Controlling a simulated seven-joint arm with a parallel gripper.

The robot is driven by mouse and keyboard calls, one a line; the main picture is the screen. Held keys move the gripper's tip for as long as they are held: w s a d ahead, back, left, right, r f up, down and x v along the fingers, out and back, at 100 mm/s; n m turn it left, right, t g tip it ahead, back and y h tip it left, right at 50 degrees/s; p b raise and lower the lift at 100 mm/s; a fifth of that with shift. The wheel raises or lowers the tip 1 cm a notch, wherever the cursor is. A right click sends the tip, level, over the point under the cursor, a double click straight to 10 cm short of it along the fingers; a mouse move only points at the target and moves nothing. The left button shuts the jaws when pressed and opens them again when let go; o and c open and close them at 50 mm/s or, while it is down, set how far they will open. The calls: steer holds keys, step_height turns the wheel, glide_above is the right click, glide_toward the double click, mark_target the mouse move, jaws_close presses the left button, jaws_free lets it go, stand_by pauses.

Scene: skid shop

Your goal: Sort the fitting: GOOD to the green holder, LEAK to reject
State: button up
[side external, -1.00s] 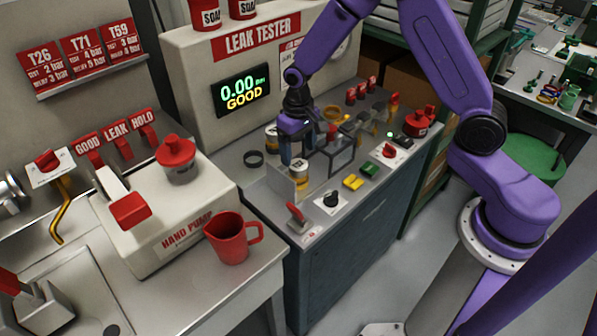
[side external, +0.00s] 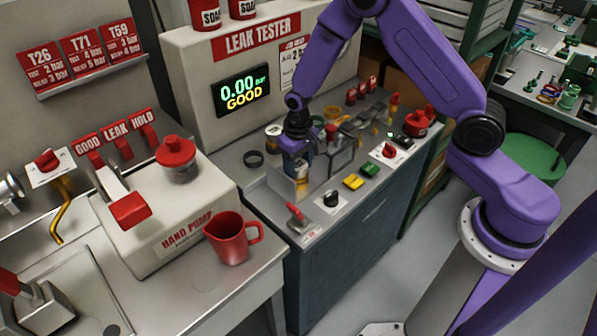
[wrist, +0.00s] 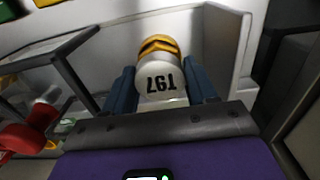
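The fitting (wrist: 160,82), a white cylinder with a yellow-gold band and an upside-down mark like T67, sits at the clear-walled fixture on the leak tester bench. It also shows in the side view (side external: 302,186), partly covered by my gripper (side external: 298,158). In the wrist view my gripper's blue fingers (wrist: 161,88) stand on both sides of the fitting, very close to it; whether they press on it is unclear. The tester display (side external: 242,92) reads 0.00 bar, GOOD. I cannot clearly make out a green holder or a reject place.
Another banded can (side external: 272,136) stands behind my gripper, left of it. A black ring (side external: 253,158) lies on the bench. A red-handled lever (side external: 297,214), a black knob (side external: 331,198) and yellow and green buttons (side external: 353,181) line the front. A red mug (side external: 230,240) stands on the left bench.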

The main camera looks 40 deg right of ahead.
mark_target(298, 164)
steer(key=c, duration=0.3)
steer(key=shift+r, duration=3.75)
steer(key=shift+r, duration=0.1)
steer(key=shift+r, duration=0.4)
step_height(298, 164, up, 10)
steer(key=w+d, duration=0.9)
steer(key=d, duration=0.1)
steer(key=w+d, duration=0.3)
steer(key=d, duration=0.6)
steer(key=shift+w+d+f, duration=0.1)
steer(key=shift+d+f, duration=0.05)
steer(key=shift+f, duration=1.7)
steer(key=shift+w+d+f, duration=0.1)
steer(key=shift+f, duration=1.7)
steer(key=shift+w+d+f, duration=0.1)
steer(key=shift+d+f, duration=0.05)
steer(key=shift+f, duration=1.7)
